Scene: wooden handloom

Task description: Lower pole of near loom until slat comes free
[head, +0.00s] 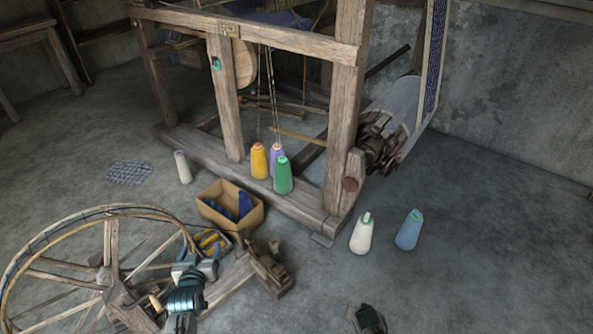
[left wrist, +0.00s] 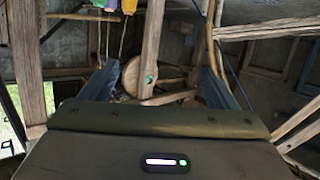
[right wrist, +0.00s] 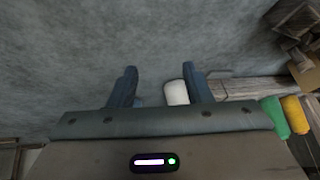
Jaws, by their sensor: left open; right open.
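The near loom (head: 228,100) is a heavy wooden frame of posts and beams. A thin pale stick (head: 297,135) slants low inside it; I cannot tell whether this is the pole, and I cannot make out the slat. My left gripper (head: 195,263) is open and empty, in front of the loom near the spinning wheel. In the left wrist view its fingers (left wrist: 158,82) stand apart, with a loom post and a round wooden disc (left wrist: 138,78) beyond. My right gripper (head: 369,319) is at the bottom edge; its fingers (right wrist: 159,82) are open, with a white cone beyond them.
A spoked wheel (head: 105,265) stands at left. A cardboard box (head: 214,216) sits before the loom. Yellow, purple and green cones (head: 283,177) stand on the loom's base beam.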

